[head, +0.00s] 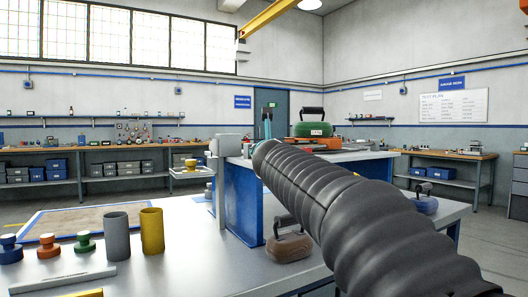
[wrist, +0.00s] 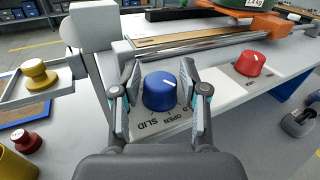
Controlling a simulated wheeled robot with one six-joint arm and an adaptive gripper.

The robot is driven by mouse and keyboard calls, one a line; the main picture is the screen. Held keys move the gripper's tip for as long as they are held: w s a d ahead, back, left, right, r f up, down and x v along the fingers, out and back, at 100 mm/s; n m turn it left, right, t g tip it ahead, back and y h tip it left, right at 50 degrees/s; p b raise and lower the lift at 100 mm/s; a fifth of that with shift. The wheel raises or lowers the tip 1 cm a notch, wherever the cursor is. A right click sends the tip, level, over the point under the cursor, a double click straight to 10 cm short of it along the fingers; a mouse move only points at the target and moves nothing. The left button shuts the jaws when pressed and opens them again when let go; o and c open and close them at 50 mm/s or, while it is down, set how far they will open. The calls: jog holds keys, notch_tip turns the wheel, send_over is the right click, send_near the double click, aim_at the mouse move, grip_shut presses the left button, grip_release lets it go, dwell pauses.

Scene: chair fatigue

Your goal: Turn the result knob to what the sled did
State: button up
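A blue result knob (wrist: 160,91) with a white pointer mark on top stands on a pale label plate (wrist: 146,129) in the wrist view. The plate reads "SLID" and "OPEN"; more lettering at the right is partly hidden by a finger. My gripper (wrist: 161,80) is open, with one finger on each side of the knob; I cannot tell whether either touches it. In the head view my arm hides the knob. The sled area shows a green weight with a black handle (head: 314,129) on an orange base (head: 314,143) at the back of the raised bench.
A red knob (wrist: 251,63) stands on its own plate to the right. A yellow weight (wrist: 38,75) sits on a hanging tray at the left. Grey and yellow cups (head: 117,234) and several coloured weights stand on the lower table. A brown weight (head: 289,246) is beside the blue support.

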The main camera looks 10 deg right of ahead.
jog(key=shift+o, duration=0.4)
jog(key=s+a, duration=0.1)
jog(key=s, duration=1.1)
jog(key=shift+a, duration=0.35)
jog(key=shift+f, duration=0.1)
